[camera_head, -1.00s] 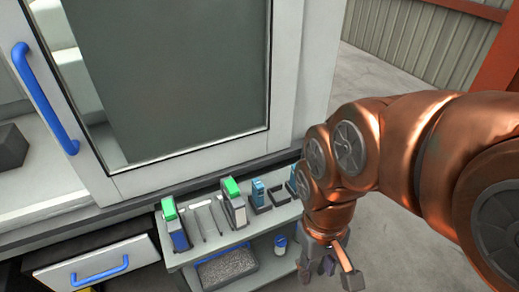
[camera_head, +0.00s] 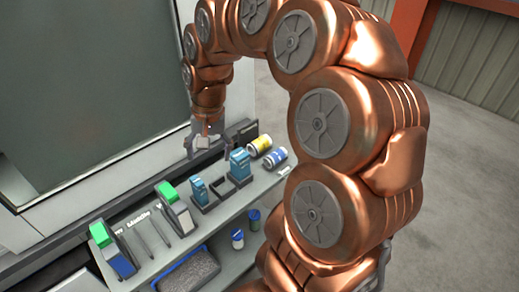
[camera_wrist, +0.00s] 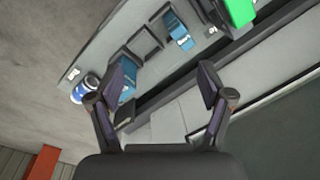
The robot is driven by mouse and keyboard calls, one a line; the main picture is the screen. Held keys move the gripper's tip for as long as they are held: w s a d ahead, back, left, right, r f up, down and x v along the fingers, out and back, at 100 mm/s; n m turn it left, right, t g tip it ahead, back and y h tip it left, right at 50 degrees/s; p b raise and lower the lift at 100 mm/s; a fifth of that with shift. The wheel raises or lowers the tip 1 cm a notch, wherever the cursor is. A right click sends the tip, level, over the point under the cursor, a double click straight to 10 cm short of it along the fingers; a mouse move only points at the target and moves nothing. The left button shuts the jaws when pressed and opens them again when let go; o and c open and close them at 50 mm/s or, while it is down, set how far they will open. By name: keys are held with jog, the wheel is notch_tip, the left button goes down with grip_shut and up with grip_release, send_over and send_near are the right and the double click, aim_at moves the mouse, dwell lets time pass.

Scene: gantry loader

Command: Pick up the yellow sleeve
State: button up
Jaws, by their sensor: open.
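The yellow sleeve (camera_head: 260,144) looks like a short cylinder with a yellow band and pale end. It lies on its side at the far right end of the top shelf, beside a blue-banded cylinder (camera_head: 275,157). My gripper (camera_head: 200,147) is to the left of it, apart from it, near the machine's front edge. In the wrist view my gripper (camera_wrist: 167,82) is open with nothing between its fingers. The blue-banded cylinder (camera_wrist: 84,91) shows there beside the left finger. I cannot make out the yellow sleeve in the wrist view.
Blue blocks in dark holders (camera_head: 238,163) stand near the cylinders. Green-topped blocks (camera_head: 176,208) and thin rods stand farther left on the shelf (camera_head: 205,225). A lower shelf holds a grey-filled blue tray (camera_head: 190,270) and small bottles. The machine's door (camera_head: 90,90) rises behind.

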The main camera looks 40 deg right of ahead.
jog(key=w+d+f+m+t+b, duration=0.1)
jog(key=w+d+f+m, duration=0.15)
jog(key=d, duration=0.35)
jog(key=w+d+f+m+b, duration=0.1)
jog(key=w+d+f+m, duration=0.15)
jog(key=d, duration=0.35)
jog(key=m+h+b, duration=0.1)
jog(key=m, duration=0.4)
send_over(264, 138)
jog(key=s, duration=0.1)
notch_tip(264, 138, down, 5)
jog(key=shift+s+r, duration=0.1)
jog(key=shift+s, duration=0.05)
jog(key=shift+f, duration=0.3)
jog(key=shift+w+f+p, duration=0.2)
jog(key=shift+f, duration=1)
jog(key=shift+w+f+p, duration=0.2)
jog(key=shift+w+f, duration=0.05)
jog(key=shift+f, duration=0.9)
jog(key=shift+w+f+p, duration=0.2)
jog(key=shift+f, duration=1)
jog(key=c, duration=1.5)
grip_shut()
jog(key=shift+r, duration=0.15)
